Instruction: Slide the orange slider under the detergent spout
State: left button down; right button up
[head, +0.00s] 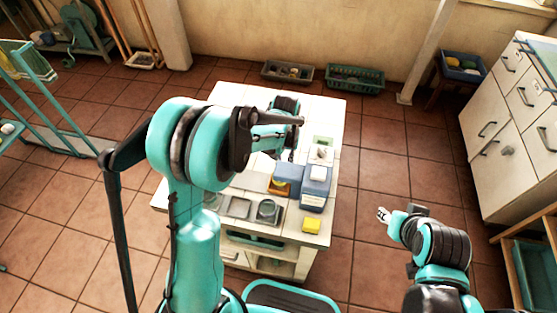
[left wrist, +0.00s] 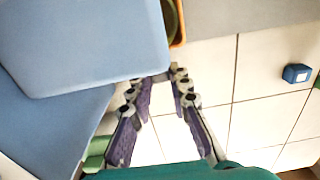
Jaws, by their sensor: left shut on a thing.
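The blue detergent dispenser (head: 315,187) stands upright on the white washbasin counter (head: 325,115), with a lower blue block (head: 287,177) on its left. A bit of the orange slider (head: 278,188) shows below that block, and its orange edge (left wrist: 180,30) shows beside the blue body in the left wrist view. My left gripper (left wrist: 173,72) has its fingertips drawn close together at the blue body's corner, by the slider. The exact contact is partly hidden. In the head view, my arm covers most of this gripper. My right gripper (head: 383,215) hangs clear of the counter, apart from everything.
A yellow sponge (head: 311,226) lies in front of the dispenser. A small blue cube (left wrist: 297,73) sits on the white tiles. Open floor lies right of the counter.

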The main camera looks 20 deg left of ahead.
pick_arm(q)
jog(key=shift+d, duration=0.2)
jog(key=c, duration=1.4)
grip_release()
jog(key=shift+d, duration=0.1)
jog(key=shift+r, duration=0.25)
notch_tip(320, 180, up, 11)
jog(key=shift+r, duration=0.2)
